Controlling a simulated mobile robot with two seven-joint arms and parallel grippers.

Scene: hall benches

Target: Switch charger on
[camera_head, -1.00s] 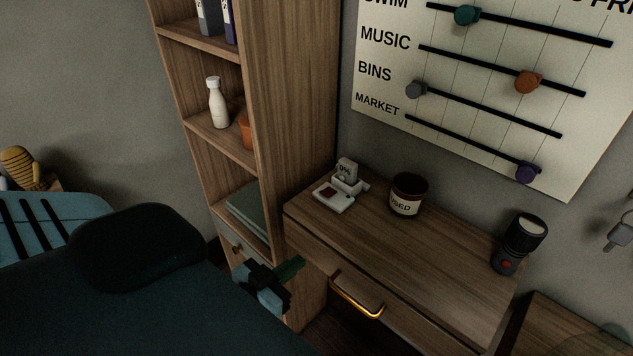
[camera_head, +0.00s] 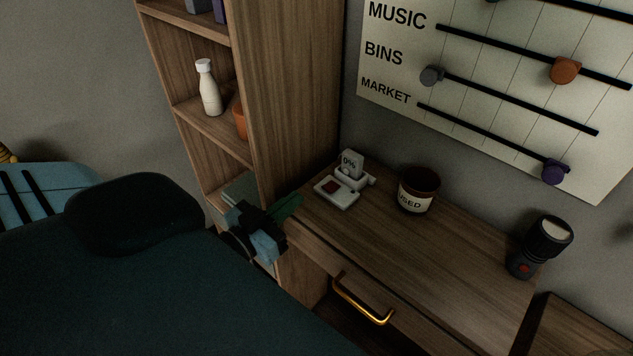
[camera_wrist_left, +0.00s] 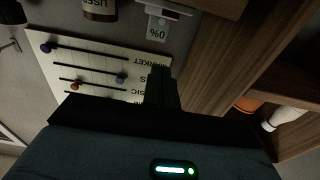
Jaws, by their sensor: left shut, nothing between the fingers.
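The white charger (camera_head: 340,193) stands at the back left of the wooden desk, with a dark red switch on its flat front part and a "0%" display (camera_head: 350,163) standing up behind. In the left wrist view, the "0%" display (camera_wrist_left: 156,33) shows upside down near the top. My left gripper (camera_head: 290,208) is at the desk's left edge, to the left of and nearer than the charger, apart from it. Its fingers are shut and empty; in the left wrist view they (camera_wrist_left: 162,88) point up towards the charger. My right gripper is not in view.
A dark jar labelled "USED" (camera_head: 417,191) stands right of the charger. A black flashlight (camera_head: 541,246) stands at the desk's right end. A tall wooden shelf (camera_head: 285,90) rises at the left. The drawer has a brass handle (camera_head: 361,299). The desk middle is clear.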

